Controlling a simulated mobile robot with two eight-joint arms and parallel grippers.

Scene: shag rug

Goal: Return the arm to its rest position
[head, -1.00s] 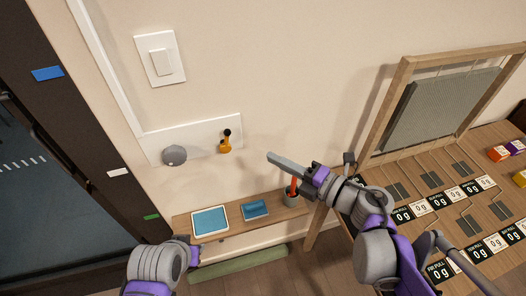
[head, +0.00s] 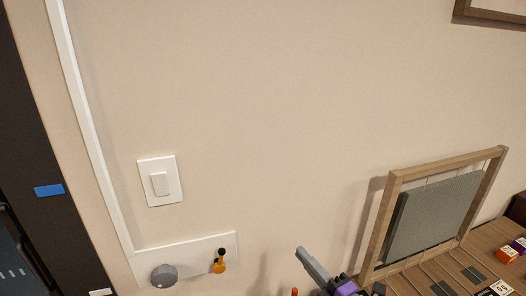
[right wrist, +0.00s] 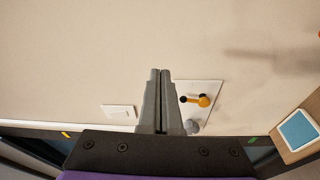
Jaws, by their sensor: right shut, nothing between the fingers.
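My right gripper (head: 312,265) shows at the bottom of the head view, its grey fingers pointing up and to the left in front of the bare wall. In the right wrist view its two fingers (right wrist: 160,95) lie together, shut with nothing between them. The rest of the right arm is mostly below the head view's edge. My left arm and gripper are not in view.
A white light switch (head: 160,181) is on the wall. Below it a white plate (head: 200,250) carries a grey knob (head: 164,275) and an orange-black handle (head: 219,262). A wooden frame with a grey panel (head: 430,215) stands on the table (head: 490,240) at right.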

